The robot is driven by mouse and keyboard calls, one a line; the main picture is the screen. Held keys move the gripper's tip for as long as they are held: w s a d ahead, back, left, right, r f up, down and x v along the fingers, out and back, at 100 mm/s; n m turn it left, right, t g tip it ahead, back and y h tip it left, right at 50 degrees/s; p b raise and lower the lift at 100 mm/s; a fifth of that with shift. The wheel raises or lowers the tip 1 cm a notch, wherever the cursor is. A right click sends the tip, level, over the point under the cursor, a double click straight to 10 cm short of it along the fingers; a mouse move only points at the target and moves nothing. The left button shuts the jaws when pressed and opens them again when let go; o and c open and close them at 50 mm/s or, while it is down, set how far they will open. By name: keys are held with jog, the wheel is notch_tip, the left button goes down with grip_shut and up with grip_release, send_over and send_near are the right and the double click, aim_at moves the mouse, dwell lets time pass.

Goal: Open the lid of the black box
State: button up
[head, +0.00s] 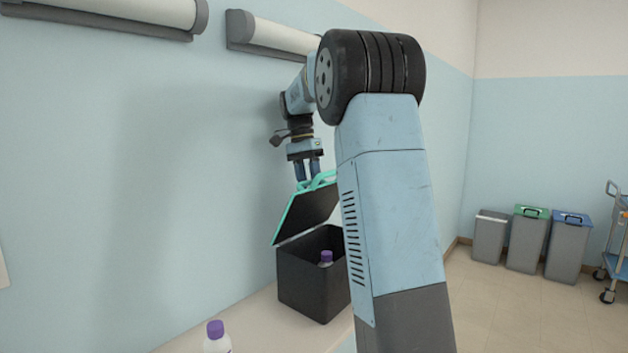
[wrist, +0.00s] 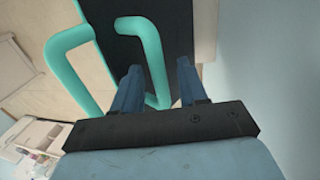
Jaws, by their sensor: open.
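The black box (head: 305,280) stands on the counter, with its inside showing. Its lid (head: 305,212), dark with a teal edge, is raised and tilted up at the back. A teal handle (head: 322,181) is on the lid's upper side. In the wrist view, the handle (wrist: 157,62) shows partly between my fingers against the dark lid (wrist: 180,25). My gripper (head: 308,172) is at the lid's upper edge, and its fingers (wrist: 160,85) are apart. I cannot tell whether either finger touches the handle. My arm hides the box's right side.
A purple-capped bottle (head: 326,260) is inside the box. Another purple-capped bottle (head: 216,340) stands on the counter (head: 255,325) in front. The wall is close behind the box. Grey bins (head: 525,240) and a trolley (head: 615,245) stand far right on the floor.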

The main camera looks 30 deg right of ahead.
aim_at(311, 197)
jog(key=v, duration=0.7)
jog(key=shift+r, duration=0.2)
jog(key=shift+w, duration=0.1)
jog(key=shift+c, duration=0.4)
